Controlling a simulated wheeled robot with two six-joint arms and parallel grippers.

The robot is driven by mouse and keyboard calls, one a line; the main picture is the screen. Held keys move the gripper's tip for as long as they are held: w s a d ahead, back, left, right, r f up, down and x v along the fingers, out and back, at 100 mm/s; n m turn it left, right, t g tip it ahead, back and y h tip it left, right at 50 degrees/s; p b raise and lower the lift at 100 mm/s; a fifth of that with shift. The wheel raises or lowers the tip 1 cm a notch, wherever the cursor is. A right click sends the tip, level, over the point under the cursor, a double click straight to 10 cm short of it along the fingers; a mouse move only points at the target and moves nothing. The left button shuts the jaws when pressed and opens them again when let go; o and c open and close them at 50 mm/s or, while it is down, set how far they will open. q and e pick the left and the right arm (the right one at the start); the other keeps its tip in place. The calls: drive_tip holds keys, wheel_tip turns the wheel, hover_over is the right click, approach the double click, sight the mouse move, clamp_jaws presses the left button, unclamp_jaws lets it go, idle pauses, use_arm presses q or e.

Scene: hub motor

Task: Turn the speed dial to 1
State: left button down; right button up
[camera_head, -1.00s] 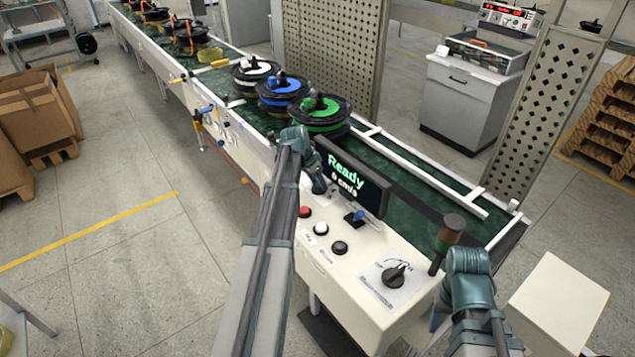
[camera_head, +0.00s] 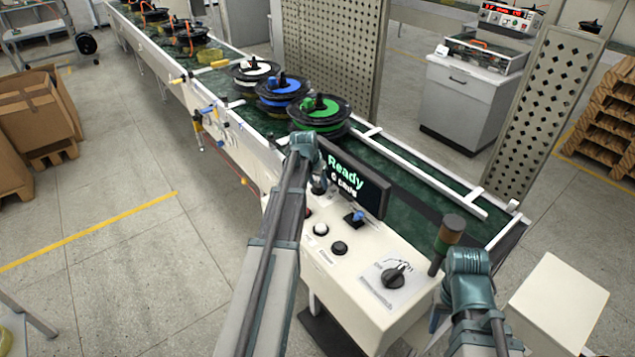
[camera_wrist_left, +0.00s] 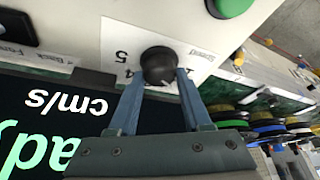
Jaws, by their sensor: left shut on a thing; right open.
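The speed dial (camera_wrist_left: 158,66) is a round black knob on a white label marked "Speed", upside down in the left wrist view. The screen (camera_head: 352,180) reads "Ready" and 0 cm/s. My right arm is right of the console; its gripper (camera_head: 440,318) is open, mostly hidden.
The console (camera_head: 340,275) also carries a white button (camera_head: 320,229), a black button (camera_head: 340,248), a blue-tipped switch (camera_head: 356,217) and a larger black rotary knob (camera_head: 396,275). A signal lamp (camera_head: 448,236) stands at its right edge. Wheel hubs (camera_head: 320,112) sit on the green conveyor behind.

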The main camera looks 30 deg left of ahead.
use_arm(q)
drive_tip(key=shift+d+n+g+y, duration=0.15)
drive_tip(key=shift+n+y, duration=0.2)
drive_tip(key=shift+n, duration=0.6)
drive_tip(key=shift+n+g+y, duration=0.15)
drive_tip(key=shift+n+y, duration=0.2)
drive_tip(key=shift+n, duration=0.6)
drive_tip(key=shift+c, duration=1.7)
unclamp_jaws()
drive_tip(key=shift+r, duration=0.15)
drive_tip(key=p+v, duration=1.2)
drive_tip(key=v, duration=0.1)
drive_tip(key=shift+r+p, duration=0.15)
drive_tip(key=shift+p, duration=0.25)
drive_tip(key=shift+s, duration=0.15)
